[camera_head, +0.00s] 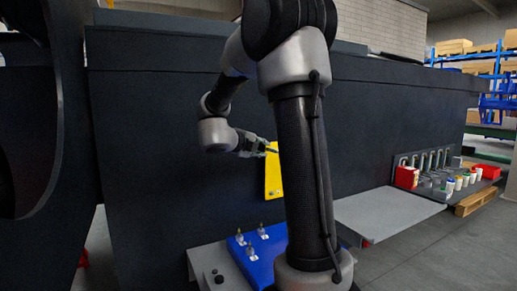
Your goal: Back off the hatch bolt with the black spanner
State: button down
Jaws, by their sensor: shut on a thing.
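My gripper (264,147) is at the upper edge of a yellow plate (274,180), which looks like the hatch on the dark chassis side (170,170). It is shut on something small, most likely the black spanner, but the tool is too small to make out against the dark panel. The hatch bolt cannot be made out; the gripper and my arm cover part of the plate. I cannot tell whether the spanner touches the bolt.
A blue tray (259,268) with several upright fittings lies below, in front of the chassis. A grey platform (385,216) juts out at right. Beyond it are a tool rack (430,160), a red box (406,178), bottles and a wooden pallet (475,202). Open floor lies front right.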

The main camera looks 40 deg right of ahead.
jog(key=shift+a, duration=0.1)
jog(key=shift+w+d, duration=0.25)
jog(key=shift+w, duration=0.9)
jog(key=shift+w+d, duration=0.2)
jog(key=shift+w, duration=1.15)
jog(key=shift+w+d, duration=0.2)
jog(key=shift+w, duration=0.65)
jog(key=shift+w+a+f+n+h, duration=0.15)
jog(key=shift+f+n+h, duration=0.1)
jog(key=shift+f+h, duration=0.45)
jog(key=shift+s+a+f+n+h, duration=0.15)
jog(key=shift+f+n+h, duration=0.1)
jog(key=shift+f+h, duration=0.4)
jog(key=shift+w+f, duration=0.1)
jog(key=shift+f, duration=0.15)
